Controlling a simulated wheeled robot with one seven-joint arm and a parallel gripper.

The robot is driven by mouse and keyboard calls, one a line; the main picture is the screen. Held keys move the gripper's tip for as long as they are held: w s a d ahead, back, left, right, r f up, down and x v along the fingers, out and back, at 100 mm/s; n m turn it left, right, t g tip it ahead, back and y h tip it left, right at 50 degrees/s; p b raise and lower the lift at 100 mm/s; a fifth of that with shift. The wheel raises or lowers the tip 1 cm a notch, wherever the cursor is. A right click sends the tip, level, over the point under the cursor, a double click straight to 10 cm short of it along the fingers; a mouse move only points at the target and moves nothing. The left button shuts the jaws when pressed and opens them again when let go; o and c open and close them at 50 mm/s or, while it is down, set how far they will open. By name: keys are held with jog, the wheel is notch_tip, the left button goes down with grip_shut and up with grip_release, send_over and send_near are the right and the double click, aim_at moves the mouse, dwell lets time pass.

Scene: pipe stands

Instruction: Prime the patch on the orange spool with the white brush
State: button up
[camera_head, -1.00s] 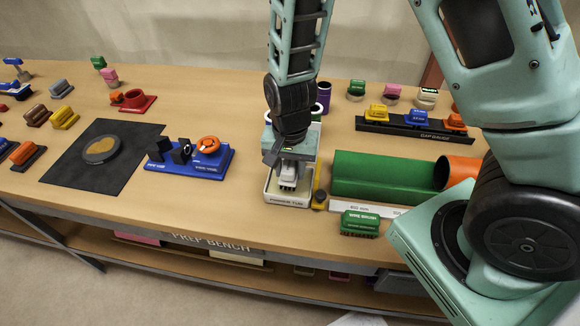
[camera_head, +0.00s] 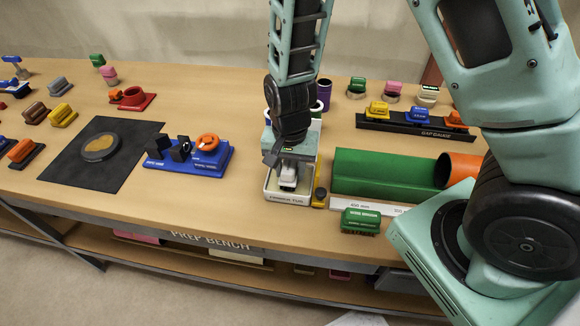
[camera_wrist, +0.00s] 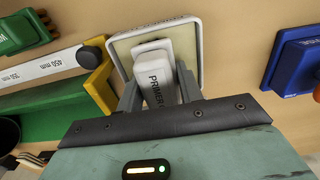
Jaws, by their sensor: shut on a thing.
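My gripper (camera_wrist: 158,98) is shut on the white brush (camera_wrist: 153,62), whose handle reads PRIMER. The brush also shows in the head view (camera_head: 288,176). It is over the pale primer tub (camera_wrist: 197,45), within its outline; I cannot tell whether the bristles touch the bottom. The tub's front shows in the head view (camera_head: 288,197). An orange ring-like piece (camera_head: 207,141) sits on a blue stand (camera_head: 208,168). An orange cylinder (camera_head: 461,170) sits at the right end of a green trough. I cannot tell which is the orange spool, and no patch is clear.
The green trough (camera_head: 385,177) and a white ruler (camera_head: 372,207) lie right of the tub, with a yellow piece (camera_head: 319,196) between. A black mat (camera_head: 95,178) with a round disc lies left. Bare bench separates tub and blue stand.

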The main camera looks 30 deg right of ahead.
jog(key=shift+f, duration=0.35)
jog(key=o, duration=1)
jog(key=shift+c, duration=0.2)
jog(key=c, duration=0.4)
jog(key=shift+o, duration=0.2)
jog(key=shift+r+p, duration=0.35)
jog(key=shift+r, duration=0.15)
jog(key=c, duration=0.7)
jog(key=shift+c, duration=0.5)
jog(key=shift+r, duration=0.1)
